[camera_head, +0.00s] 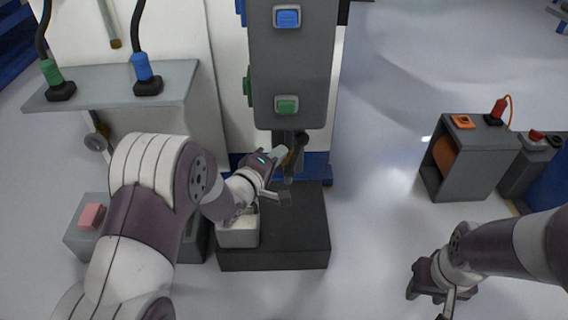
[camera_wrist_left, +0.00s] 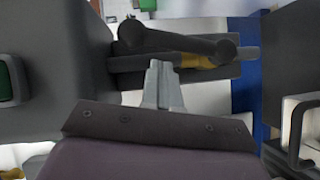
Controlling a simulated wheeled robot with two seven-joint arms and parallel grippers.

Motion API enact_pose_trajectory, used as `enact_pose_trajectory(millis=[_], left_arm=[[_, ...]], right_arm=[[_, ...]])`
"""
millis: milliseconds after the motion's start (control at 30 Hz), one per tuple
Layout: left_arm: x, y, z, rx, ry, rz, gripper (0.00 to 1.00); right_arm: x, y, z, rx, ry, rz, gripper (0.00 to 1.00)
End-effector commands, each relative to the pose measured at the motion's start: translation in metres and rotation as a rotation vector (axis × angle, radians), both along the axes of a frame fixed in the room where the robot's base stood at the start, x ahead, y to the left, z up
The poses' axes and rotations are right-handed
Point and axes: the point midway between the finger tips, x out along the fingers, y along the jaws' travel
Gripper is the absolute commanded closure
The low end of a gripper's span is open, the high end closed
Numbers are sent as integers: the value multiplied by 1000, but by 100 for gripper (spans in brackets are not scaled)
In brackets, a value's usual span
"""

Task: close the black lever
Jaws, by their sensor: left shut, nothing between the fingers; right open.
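The black lever (camera_wrist_left: 165,40) lies crosswise in the left wrist view, a dark bar with a round knob at its right end. In the head view the lever (camera_head: 299,150) shows small beneath the grey machine housing (camera_head: 290,70). My left gripper (camera_wrist_left: 158,70) is shut and empty, its fingertips right at the lever's lower edge; whether they touch it I cannot tell. In the head view my left gripper (camera_head: 281,153) is just left of the lever and partly covers the area. My right gripper (camera_head: 438,300) is open and empty at the lower right, far from the lever.
A dark block (camera_head: 290,235) stands below the housing, with a white box (camera_head: 238,232) on its left. The housing carries a green button (camera_head: 287,105) and a blue button (camera_head: 287,18). A grey shelf (camera_head: 110,85) is at left. A grey cabinet (camera_head: 480,160) stands right; floor between is clear.

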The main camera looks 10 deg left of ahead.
Motion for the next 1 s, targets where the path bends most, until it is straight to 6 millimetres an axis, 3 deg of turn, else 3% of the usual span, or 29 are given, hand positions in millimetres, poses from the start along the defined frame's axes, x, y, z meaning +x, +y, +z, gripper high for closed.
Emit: enact_pose_trajectory(millis=[200, 1000], left_arm=[[7, -13, -4, 1, -1, 0, 100], [9, -20, -2, 1, 1, -1, 100]], right_arm=[[0, 0, -11, 0, 0, 0, 57], [0, 0, 2, 0, 0, 0, 57]])
